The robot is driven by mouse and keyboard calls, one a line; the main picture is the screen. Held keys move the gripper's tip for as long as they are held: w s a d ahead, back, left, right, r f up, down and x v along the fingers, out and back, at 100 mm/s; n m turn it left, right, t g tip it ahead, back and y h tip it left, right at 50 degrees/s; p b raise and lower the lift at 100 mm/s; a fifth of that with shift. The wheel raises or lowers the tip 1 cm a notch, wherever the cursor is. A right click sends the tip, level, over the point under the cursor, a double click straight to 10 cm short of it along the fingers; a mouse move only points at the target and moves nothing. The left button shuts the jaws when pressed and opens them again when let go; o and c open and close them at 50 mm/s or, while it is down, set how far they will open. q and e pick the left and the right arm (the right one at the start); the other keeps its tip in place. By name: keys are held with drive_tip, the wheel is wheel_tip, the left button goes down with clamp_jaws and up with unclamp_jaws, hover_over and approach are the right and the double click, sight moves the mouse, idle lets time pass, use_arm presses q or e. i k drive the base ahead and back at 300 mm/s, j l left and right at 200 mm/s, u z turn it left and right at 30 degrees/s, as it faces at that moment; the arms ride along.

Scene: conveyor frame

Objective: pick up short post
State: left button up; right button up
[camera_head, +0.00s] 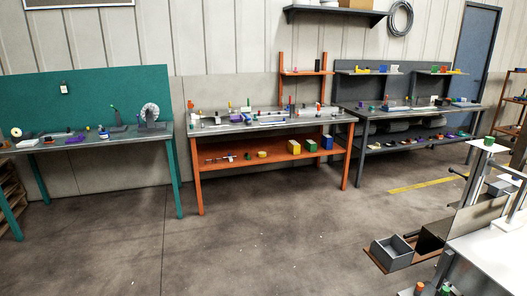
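I cannot tell for certain which thing is the short post. Several small upright pieces stand on the orange workbench (198,172), among them a thin red one (290,102). They are far off and too small to make out. Near the bottom right edge, a short orange-topped piece (419,288) and a green-topped piece (445,290) stand beside a white surface (490,262). Their lower parts are cut off by the frame. Neither of my grippers shows in the head view.
A teal workbench (176,180) stands at the left and a dark grey workbench (359,160) at the right back, both with small parts. The concrete floor (270,240) in the middle is clear.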

sight(292, 106)
drive_tip(key=i+j, duration=0.1)
drive_tip(key=i, duration=3.25)
drive_tip(key=i+z, duration=0.5)
drive_tip(key=i+j, duration=0.05)
